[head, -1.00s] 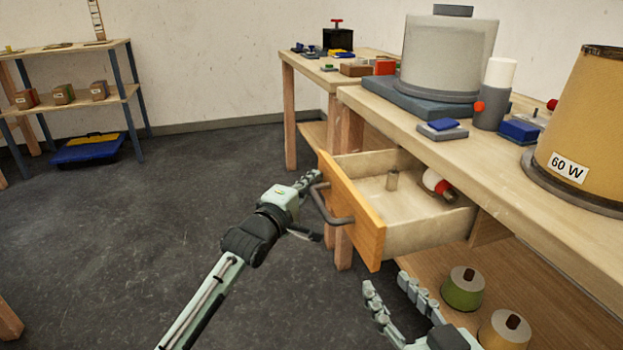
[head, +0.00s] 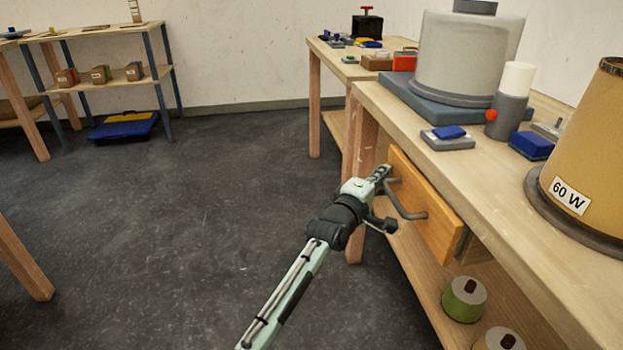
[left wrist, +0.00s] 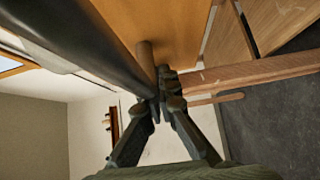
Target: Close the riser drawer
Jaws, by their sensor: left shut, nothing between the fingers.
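The riser drawer (head: 425,205) has an orange wooden front and a dark bar handle (head: 404,203). In the head view its front sits close to the workbench, with a small gap showing at its right end; its inside is hidden. My left gripper (head: 381,174) is shut and empty, at the far end of the handle by the drawer front. In the left wrist view the gripper (left wrist: 165,97) is beside the handle (left wrist: 85,40), close to the drawer front (left wrist: 170,25); I cannot tell whether it touches. My right gripper is out of view.
The workbench (head: 500,205) carries a grey canister (head: 468,55), a tan 60 W drum (head: 590,140) and small blue items. Spools, one of them green (head: 464,299), stand on the shelf below. A bench leg (head: 358,185) is just beyond the gripper.

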